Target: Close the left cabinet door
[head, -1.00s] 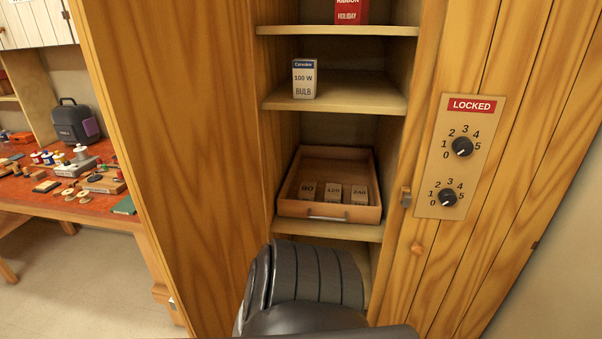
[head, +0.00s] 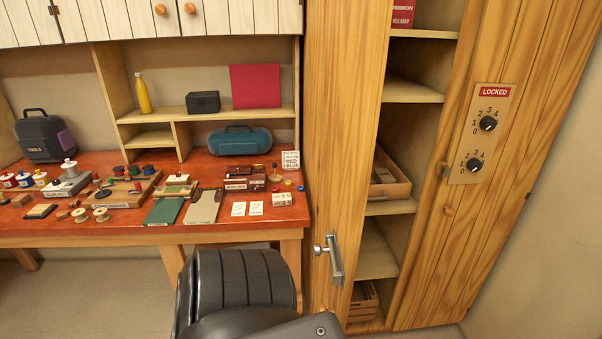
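The left cabinet door (head: 340,130) is a tall wooden panel. It stands open, swung out from the cabinet, and hides the left part of the shelves. The right cabinet door (head: 530,150) looks closed and carries a plate (head: 478,135) with a red LOCKED sign and two dials. A dark grey part of my arm fills the bottom centre, left of the handle and overlapping the workbench front. Neither gripper shows, so I cannot see any contact with the door.
Cabinet shelves (head: 420,92) hold a drawer (head: 394,188) and, lower, a wooden crate (head: 360,302). A red workbench (head: 275,215) crowded with small items stands left of the open door. Bare floor (head: 90,290) shows at lower left.

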